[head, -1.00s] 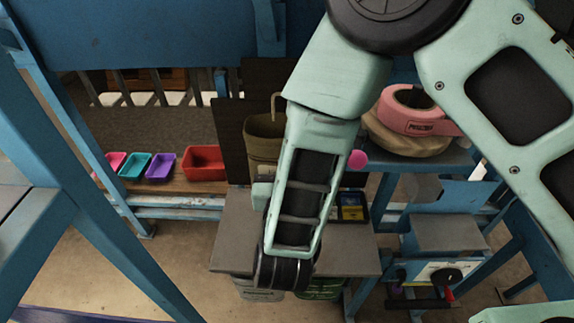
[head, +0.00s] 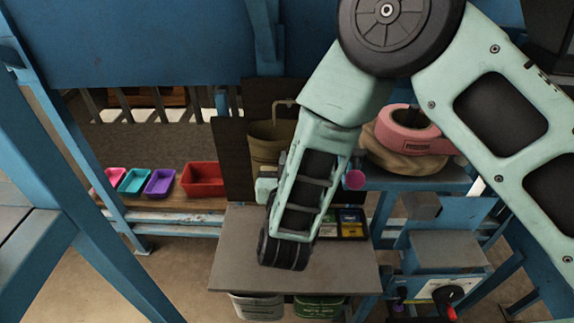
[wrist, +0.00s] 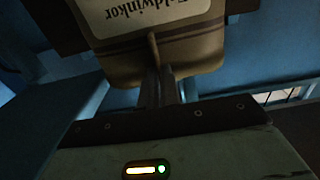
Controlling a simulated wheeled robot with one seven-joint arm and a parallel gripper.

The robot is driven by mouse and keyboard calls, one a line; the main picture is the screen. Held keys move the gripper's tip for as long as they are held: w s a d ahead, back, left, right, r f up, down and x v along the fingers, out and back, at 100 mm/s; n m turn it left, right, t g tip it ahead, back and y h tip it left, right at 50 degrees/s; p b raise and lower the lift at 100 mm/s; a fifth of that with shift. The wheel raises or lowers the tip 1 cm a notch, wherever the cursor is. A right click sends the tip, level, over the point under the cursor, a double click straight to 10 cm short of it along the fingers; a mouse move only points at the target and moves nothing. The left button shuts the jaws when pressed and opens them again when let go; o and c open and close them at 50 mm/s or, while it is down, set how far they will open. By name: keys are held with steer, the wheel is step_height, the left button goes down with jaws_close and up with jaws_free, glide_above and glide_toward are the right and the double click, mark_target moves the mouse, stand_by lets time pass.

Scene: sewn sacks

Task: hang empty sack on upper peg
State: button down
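An olive-brown sack (head: 268,150) with an open top stands out against a dark brown board behind my forearm in the head view. A thin tan hook or loop (head: 286,102) shows above its rim; I cannot tell whether it is the upper peg. In the wrist view the sack (wrist: 190,50) fills the upper middle, with a pale label with upside-down lettering. In the head view my forearm hides the fingers. No other peg is clear.
The dark board (head: 235,155) rises behind a grey table (head: 235,255). A red bin (head: 203,180) and small coloured trays (head: 135,181) line a ledge at left. Blue posts (head: 95,215) stand close at left.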

steer(key=w, duration=0.1)
steer(key=w+f+b, duration=0.1)
steer(key=w, duration=0.3)
steer(key=shift+d+f, duration=0.1)
steer(key=shift+f, duration=0.2)
stand_by(0.9)
steer(key=c, duration=1.5)
jaws_free()
steer(key=shift+c, duration=0.2)
